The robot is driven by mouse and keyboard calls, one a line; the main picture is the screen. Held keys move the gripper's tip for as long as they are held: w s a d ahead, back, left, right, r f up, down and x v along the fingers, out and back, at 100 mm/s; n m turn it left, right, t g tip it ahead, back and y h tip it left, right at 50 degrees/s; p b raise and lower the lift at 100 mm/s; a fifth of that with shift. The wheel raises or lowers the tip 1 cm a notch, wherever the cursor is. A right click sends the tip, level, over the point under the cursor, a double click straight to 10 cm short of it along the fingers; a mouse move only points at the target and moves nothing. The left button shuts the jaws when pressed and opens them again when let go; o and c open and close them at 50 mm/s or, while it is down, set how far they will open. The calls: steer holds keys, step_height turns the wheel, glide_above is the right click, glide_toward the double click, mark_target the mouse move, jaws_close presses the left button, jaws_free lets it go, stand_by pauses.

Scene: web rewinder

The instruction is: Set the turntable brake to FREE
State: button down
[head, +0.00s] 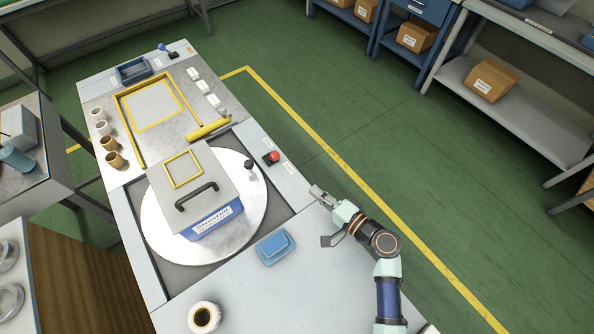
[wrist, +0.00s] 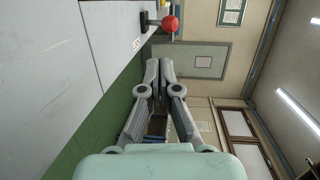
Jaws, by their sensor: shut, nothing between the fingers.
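A red-knobbed control (head: 273,156) on a dark base sits on the light side rail beside the round turntable (head: 160,238), with small white labels next to it. I take it for the brake; the label text is too small to read. The red knob also shows in the wrist view (wrist: 170,23), at the top, beyond my fingertips. My gripper (head: 314,190) is shut and empty, to the lower right of the knob and apart from it. In the wrist view my gripper (wrist: 160,66) has its fingertips together.
A grey-lidded blue box (head: 215,222) with a black handle stands on the turntable. A black knob (head: 249,165) stands near the turntable's right edge. A blue block (head: 275,248) and a tape roll (head: 204,317) lie on the near grey surface. Green floor is open to the right.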

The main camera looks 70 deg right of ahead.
steer(key=shift+s+d, duration=0.1)
steer(key=shift+s, duration=0.05)
steer(key=shift+w, duration=0.2)
steer(key=b, duration=0.1)
glide_toward(273, 157)
steer(key=w+d+f, duration=0.1)
steer(key=w+d, duration=0.1)
steer(key=w+d+f, duration=0.1)
steer(key=w, duration=0.1)
steer(key=shift+d+f, duration=0.1)
steer(key=shift+f, duration=0.25)
steer(key=shift+w+d+r, duration=0.15)
steer(key=shift+w+d, duration=0.1)
steer(key=shift+w, duration=0.2)
steer(key=shift+r, duration=0.1)
